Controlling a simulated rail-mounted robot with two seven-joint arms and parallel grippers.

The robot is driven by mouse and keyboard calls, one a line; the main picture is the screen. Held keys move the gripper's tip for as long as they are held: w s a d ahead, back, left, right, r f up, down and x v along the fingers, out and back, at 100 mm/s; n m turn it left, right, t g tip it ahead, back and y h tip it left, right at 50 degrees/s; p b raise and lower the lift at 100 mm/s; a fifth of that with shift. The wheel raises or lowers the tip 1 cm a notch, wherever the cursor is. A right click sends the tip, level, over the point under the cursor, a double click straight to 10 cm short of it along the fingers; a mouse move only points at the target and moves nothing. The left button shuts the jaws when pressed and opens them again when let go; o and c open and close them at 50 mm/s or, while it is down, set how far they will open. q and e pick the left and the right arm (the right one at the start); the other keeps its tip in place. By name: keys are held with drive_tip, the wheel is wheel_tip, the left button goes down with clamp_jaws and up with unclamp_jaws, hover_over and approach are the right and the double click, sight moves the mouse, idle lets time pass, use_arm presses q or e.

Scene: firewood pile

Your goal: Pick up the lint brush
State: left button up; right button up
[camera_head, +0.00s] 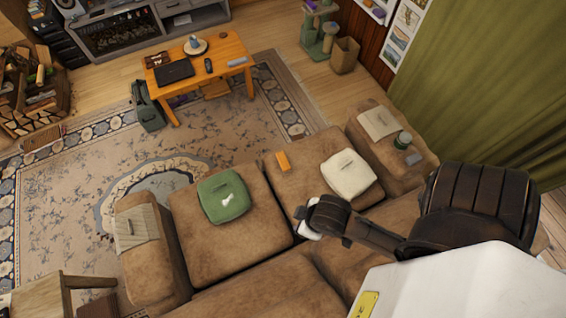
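I cannot make out a lint brush for certain. A small white object or mark (227,199) shows on the green cushion (212,205) on the sofa seat, too small to identify. No gripper fingers show, and my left arm is out of view.
The brown sofa (150,272) fills the foreground, with a cream cushion (348,174) on it. Behind it, an orange wooden table (222,52) holds a laptop (174,72) and small items. Firewood (30,118) is stacked at left. The patterned rug (118,150) has open room.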

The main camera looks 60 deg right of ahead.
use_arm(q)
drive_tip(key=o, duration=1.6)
